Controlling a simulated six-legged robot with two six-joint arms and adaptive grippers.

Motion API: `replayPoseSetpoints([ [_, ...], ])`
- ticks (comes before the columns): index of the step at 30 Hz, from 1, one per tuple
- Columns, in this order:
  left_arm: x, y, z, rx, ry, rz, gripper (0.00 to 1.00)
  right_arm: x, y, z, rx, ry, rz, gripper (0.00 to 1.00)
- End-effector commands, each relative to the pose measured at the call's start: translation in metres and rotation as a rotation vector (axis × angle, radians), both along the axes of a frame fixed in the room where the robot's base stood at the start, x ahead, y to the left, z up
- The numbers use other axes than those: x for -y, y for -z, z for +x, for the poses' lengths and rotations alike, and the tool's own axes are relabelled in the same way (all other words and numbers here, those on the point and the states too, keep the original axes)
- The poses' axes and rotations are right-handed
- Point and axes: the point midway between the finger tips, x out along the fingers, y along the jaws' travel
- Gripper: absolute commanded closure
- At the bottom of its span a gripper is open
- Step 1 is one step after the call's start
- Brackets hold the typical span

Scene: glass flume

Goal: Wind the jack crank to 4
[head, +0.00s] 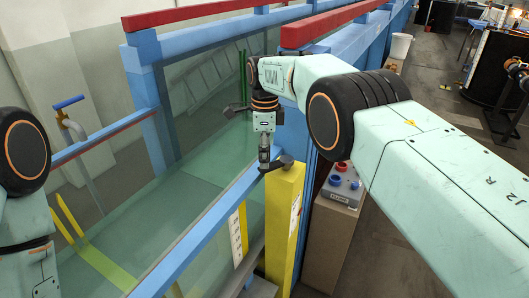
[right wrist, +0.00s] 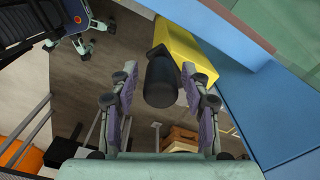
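The yellow jack post (head: 283,215) stands at the glass flume's near corner, with a dark crank (head: 279,163) on top. In the right wrist view the crank's black, round handle (right wrist: 161,82) points toward the camera in front of the yellow post (right wrist: 186,48). My right gripper (right wrist: 160,100) is open, with one purple-padded finger on each side of the handle and gaps visible at both sides. In the head view my right gripper (head: 264,150) hangs over the post top and partly hides the crank. I cannot read a number there.
The flume's glass wall (head: 195,175) and blue rail (head: 200,235) run left of the post. A box with red and blue knobs (head: 341,183) stands to its right. Open floor (head: 440,90) lies at the right.

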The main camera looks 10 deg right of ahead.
Motion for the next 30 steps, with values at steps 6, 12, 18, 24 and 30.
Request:
replayPoseSetpoints([
  [6,0.000,0.000,0.000,0.000,0.000,0.000,0.48,0.000,0.001,0.001,0.000,0.000,0.000,0.48],
  [12,0.000,0.000,0.000,0.000,0.000,0.000,0.48,0.000,-0.008,0.001,0.001,0.000,0.000,0.48],
  [18,0.000,0.000,0.000,0.000,0.000,0.000,0.48,0.000,-0.041,0.001,0.003,0.000,0.000,0.48],
  [24,0.000,0.000,0.000,0.000,0.000,0.000,0.48,0.000,-0.066,0.001,0.001,0.000,0.001,0.48],
  [30,0.000,0.000,0.000,0.000,0.000,0.000,0.48,0.000,-0.075,0.000,0.000,0.000,0.000,0.48],
])
